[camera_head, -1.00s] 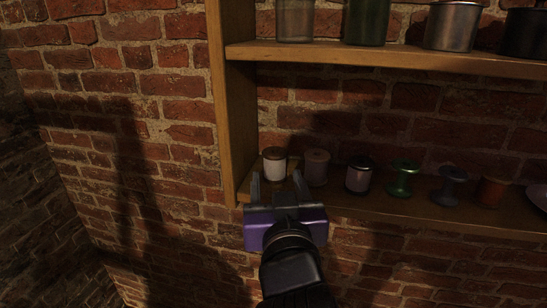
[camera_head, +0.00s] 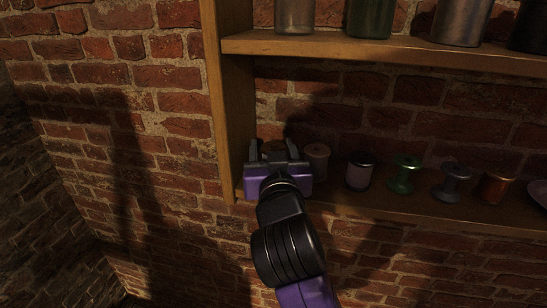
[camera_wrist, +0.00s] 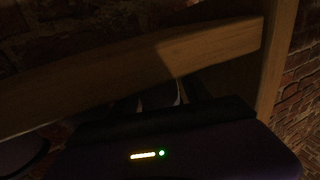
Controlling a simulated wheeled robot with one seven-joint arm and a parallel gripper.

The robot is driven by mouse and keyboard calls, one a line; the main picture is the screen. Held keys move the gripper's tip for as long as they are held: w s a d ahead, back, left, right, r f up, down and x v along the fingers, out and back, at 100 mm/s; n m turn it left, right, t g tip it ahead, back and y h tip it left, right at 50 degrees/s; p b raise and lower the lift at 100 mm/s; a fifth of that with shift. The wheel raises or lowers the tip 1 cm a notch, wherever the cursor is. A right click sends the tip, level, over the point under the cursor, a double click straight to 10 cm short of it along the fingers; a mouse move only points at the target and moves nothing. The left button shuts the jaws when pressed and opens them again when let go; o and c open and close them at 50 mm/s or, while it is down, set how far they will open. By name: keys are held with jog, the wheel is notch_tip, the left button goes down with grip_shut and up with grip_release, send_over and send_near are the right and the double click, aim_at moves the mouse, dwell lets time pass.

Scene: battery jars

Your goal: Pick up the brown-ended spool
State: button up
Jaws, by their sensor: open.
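The brown-ended spool (camera_head: 272,145) stands at the left end of the lower shelf, beside the upright. In the head view it is mostly hidden behind my gripper, with only a little brown showing between the fingers. My gripper (camera_head: 273,152) is open, with one finger toward each side of the spool. In the wrist view a pale sliver (camera_wrist: 160,97), likely the spool, shows between the dark fingers. The picture is too dark to tell whether the fingers touch it.
A pinkish spool (camera_head: 317,160) stands close to the right. Beyond it are a dark-ended pale spool (camera_head: 359,174), a green spool (camera_head: 403,178), a grey-blue spool (camera_head: 452,184) and an orange one (camera_head: 496,188). The wooden upright (camera_head: 230,100) is close on the left; jars stand on the upper shelf (camera_head: 380,52).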

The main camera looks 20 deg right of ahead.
jog(key=shift+c, duration=0.4)
jog(key=c, duration=1)
